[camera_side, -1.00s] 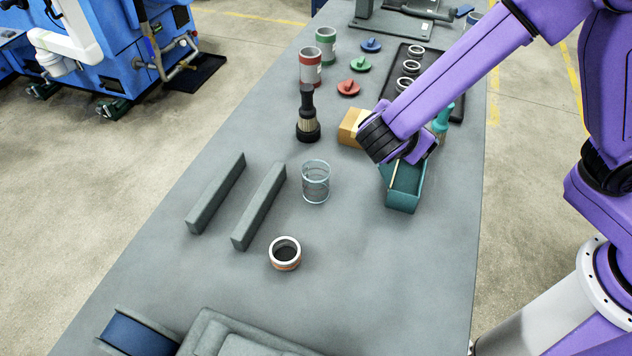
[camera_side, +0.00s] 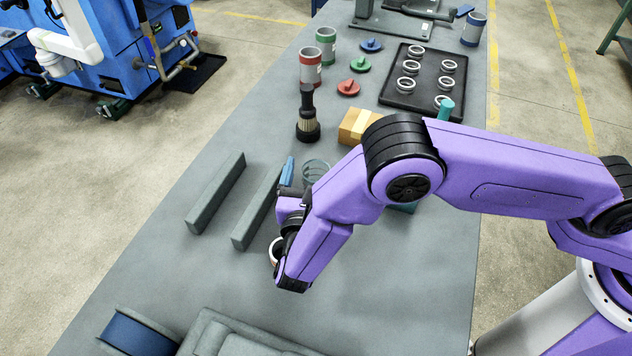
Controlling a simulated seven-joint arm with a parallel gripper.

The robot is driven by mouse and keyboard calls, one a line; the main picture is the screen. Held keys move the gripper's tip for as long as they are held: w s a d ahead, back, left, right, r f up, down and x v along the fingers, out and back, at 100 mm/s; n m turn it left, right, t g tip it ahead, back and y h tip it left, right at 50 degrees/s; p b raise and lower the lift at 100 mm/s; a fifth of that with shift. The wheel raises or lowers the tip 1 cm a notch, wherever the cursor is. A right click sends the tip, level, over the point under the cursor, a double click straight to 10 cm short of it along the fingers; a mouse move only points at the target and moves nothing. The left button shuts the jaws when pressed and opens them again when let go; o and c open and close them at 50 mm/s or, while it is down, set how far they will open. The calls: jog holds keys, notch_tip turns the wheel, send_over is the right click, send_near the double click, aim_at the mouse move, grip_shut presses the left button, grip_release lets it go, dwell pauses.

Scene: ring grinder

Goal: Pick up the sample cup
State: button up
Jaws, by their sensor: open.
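A short round metal cup with a dark inside and an orange band, which I take to be the sample cup (camera_side: 273,252), stands on the grey table. Only its left edge shows; my wrist covers the rest. My gripper (camera_side: 287,228) is beside and above it, largely hidden by my purple wrist. The fingertips cannot be made out, nor whether they touch the cup.
Two grey bars (camera_side: 216,193) lie to the left. A dark brush (camera_side: 307,118), a cardboard box (camera_side: 358,127), red (camera_side: 310,67) and green (camera_side: 326,44) cans and a black tray of rings (camera_side: 424,82) stand farther back. The front right table is clear.

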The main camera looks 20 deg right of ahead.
aim_at(318, 163)
jog(key=shift+f, duration=1.2)
jog(key=shift+f+x, duration=0.15)
jog(key=shift+x, duration=1.1)
jog(key=shift+f+x, duration=0.2)
jog(key=shift+x, duration=1.05)
jog(key=c, duration=1)
